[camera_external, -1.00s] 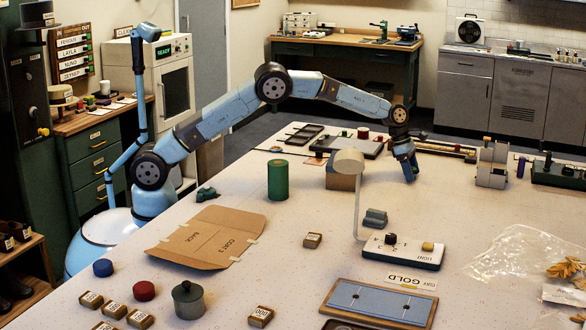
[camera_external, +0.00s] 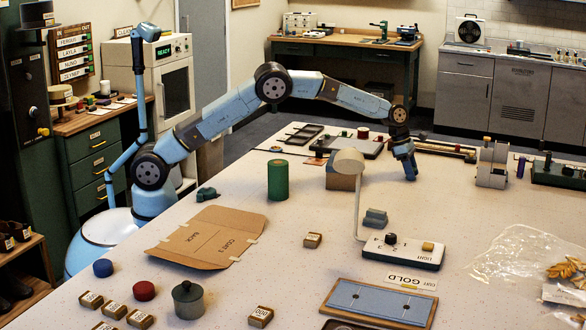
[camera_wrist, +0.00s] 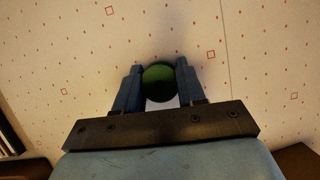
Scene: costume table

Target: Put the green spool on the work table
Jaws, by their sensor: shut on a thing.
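My gripper (camera_wrist: 159,84) is shut on a round green thing, the green spool (camera_wrist: 158,80), which sits between its two blue fingers in the wrist view. My gripper (camera_external: 411,170) also shows in the outside view, pointing down at the far part of the large pale table (camera_external: 290,235). The fingers hide the spool there. The dotted table top lies below it, but I cannot tell whether the spool touches the table.
A taller green cylinder (camera_external: 278,180) stands left of a lamp (camera_external: 348,162) and a brown box (camera_external: 343,182). The table just in front of my gripper is clear.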

